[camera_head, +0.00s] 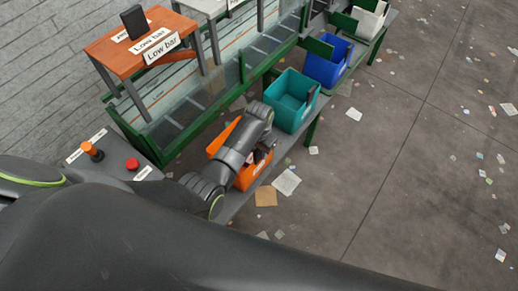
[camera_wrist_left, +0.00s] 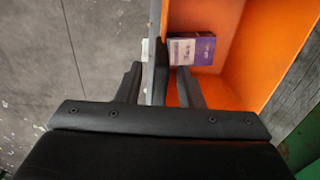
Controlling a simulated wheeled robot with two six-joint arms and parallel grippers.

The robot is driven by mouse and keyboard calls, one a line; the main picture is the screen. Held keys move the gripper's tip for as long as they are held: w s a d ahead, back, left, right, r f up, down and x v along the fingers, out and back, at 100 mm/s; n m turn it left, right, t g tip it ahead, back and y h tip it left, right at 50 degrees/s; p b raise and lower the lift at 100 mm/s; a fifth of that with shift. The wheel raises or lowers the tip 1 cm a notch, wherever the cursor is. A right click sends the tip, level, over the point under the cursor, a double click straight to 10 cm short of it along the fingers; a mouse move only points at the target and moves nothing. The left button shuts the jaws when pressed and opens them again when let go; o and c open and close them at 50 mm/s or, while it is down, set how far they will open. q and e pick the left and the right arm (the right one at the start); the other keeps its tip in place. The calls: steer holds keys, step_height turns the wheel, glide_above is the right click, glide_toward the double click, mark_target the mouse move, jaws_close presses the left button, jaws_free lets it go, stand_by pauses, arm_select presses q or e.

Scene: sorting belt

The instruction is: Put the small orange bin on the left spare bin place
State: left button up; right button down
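The small orange bin (camera_head: 222,137) stands on the grey bench beside the belt, partly hidden by my left arm in the head view. In the left wrist view the orange bin (camera_wrist_left: 227,88) fills the upper right, with a purple and white box (camera_wrist_left: 192,50) inside. My left gripper (camera_wrist_left: 159,67) is at the bin's rim, its two fingers on either side of one wall. Gaps show between the fingers and the wall, so it looks open. In the head view the gripper (camera_head: 262,156) is low over the bin. My right gripper is not in view. I cannot identify the left spare bin place.
A teal bin (camera_head: 283,115) and a blue bin (camera_head: 318,72) stand farther along the bench. The green-framed belt (camera_head: 190,130) runs behind. A wooden table (camera_head: 112,58) labelled "Low bar" stands over the belt. A red button (camera_head: 132,164) is at left. Litter lies on the floor.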

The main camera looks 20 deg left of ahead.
arm_select(q)
steer(key=shift+r, duration=0.6)
step_height(320, 180, up, 10)
steer(key=shift+f+p, duration=0.1)
steer(key=shift+p, duration=0.4)
steer(key=shift+r, duration=0.7)
